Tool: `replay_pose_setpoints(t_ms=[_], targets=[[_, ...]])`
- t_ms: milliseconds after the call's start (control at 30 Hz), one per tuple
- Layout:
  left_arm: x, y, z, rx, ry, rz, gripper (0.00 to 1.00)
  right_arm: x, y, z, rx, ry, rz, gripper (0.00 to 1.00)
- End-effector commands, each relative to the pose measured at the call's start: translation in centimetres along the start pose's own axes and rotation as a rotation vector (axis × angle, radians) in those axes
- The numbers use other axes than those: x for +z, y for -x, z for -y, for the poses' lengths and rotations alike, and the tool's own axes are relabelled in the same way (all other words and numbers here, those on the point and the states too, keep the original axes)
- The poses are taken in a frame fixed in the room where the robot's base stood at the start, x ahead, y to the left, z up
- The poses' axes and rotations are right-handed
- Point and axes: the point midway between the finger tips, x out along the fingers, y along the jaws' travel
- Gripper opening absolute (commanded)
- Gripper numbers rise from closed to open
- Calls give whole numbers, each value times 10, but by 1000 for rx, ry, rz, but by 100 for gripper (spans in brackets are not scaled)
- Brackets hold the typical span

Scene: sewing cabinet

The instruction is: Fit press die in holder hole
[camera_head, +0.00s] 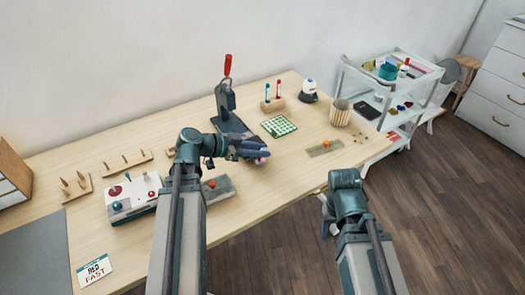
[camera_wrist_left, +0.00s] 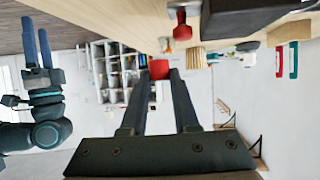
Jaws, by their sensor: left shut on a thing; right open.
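My left gripper (camera_head: 258,154) is shut on a small red piece (camera_wrist_left: 159,69), likely the press die, above the middle of the table. In the left wrist view the piece sits between the tips of the left gripper (camera_wrist_left: 160,80); in the head view the fingers mostly hide it. The hand press (camera_head: 226,100), with a red lever, stands behind the gripper. I cannot make out the holder hole. My right gripper (camera_head: 325,208) is by the table's front edge, partly hidden by its wrist; in the left wrist view the right gripper (camera_wrist_left: 37,43) is open and empty.
A green checked mat (camera_head: 279,126), a wooden pen stand (camera_head: 272,105) and a ribbed cup (camera_head: 340,112) stand right of the press. A grey plate (camera_head: 219,194) lies beside my left arm, and another plate (camera_head: 322,149) lies front right. A control box (camera_head: 131,200) is at left.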

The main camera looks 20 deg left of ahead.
Motion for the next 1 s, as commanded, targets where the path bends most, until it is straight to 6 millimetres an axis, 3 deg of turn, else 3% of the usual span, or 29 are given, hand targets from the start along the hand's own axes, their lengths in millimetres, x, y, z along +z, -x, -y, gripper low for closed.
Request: replay_pose_setpoints(t_ms=[167,300,500,733,1000], targets=[[21,35,51,-90,43,0,0,0,-4,0,0,0,0,58],[45,78,97,-182,88,0,0,0,-6,1,0,0,0,58],[82,146,149,-306,148,0,0,-1,-10,1,0,0,0,58],[115,209,182,-409,197,0,0,-1,-13,1,0,0,0,58],[131,239,194,-455,220,0,0,-1,-14,1,0,0,0,58]])
